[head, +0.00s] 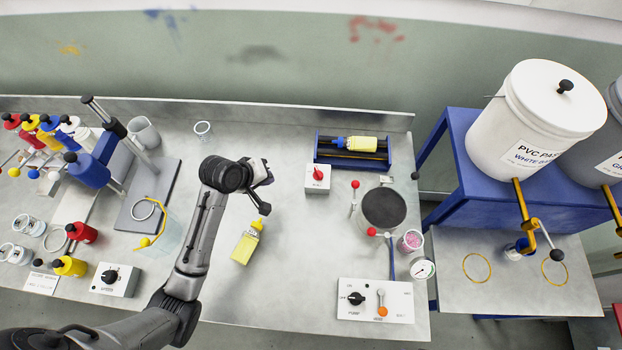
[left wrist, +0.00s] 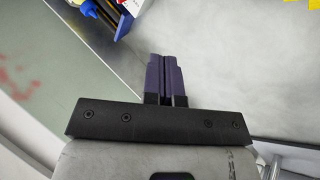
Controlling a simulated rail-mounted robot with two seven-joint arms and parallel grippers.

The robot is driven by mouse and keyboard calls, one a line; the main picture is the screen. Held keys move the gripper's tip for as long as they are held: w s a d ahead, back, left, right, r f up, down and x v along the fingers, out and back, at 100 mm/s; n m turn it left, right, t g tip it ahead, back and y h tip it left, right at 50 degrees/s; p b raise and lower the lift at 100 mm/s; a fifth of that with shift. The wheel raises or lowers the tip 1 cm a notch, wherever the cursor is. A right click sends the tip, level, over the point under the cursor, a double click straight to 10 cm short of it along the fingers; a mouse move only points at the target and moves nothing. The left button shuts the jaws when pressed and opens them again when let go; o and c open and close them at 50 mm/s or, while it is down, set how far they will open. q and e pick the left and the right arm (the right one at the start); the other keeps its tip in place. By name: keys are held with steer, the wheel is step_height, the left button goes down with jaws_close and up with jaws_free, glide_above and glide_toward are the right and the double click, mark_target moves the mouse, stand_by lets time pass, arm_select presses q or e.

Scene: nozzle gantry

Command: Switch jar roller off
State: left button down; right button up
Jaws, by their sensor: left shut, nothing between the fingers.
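The jar roller (head: 325,154) is a blue frame with dark rollers near the back of the bench. A bottle with a yellow body and a blue part (head: 356,144) lies on it. A white switch box (head: 317,183) with a red knob (head: 318,174) stands at its front left; I cannot tell the knob's setting. My left gripper (head: 265,182) is to the left of the switch box, above the bench and apart from it. In the left wrist view its dark fingers (left wrist: 166,80) are shut and empty. The blue roller corner (left wrist: 118,8) shows at the top there. My right gripper is out of view.
A yellow bottle (head: 246,244) lies in front of my left gripper. A dark round plate (head: 383,208) with red-knobbed levers stands to the right of the switch box. A control panel (head: 375,300) is at the front right. Bare bench lies between gripper and switch box.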

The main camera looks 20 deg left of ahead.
mark_target(318, 178)
arm_select(q)
steer(key=n+h, duration=0.1)
steer(key=n, duration=0.5)
steer(key=d+f+n, duration=0.1)
steer(key=n, duration=0.5)
steer(key=w+d+n+h, duration=0.1)
steer(key=n, duration=0.6)
steer(key=shift+f+h, duration=0.3)
steer(key=shift+f, duration=0.1)
steer(key=b+x, duration=0.2)
steer(key=x, duration=0.8)
steer(key=shift+w+f, duration=0.1)
steer(key=shift+w, duration=0.1)
steer(key=shift+w+d, duration=0.75)
steer(key=shift+w, duration=0.05)
steer(key=shift+w+d, duration=0.5)
steer(key=shift+w, duration=0.1)
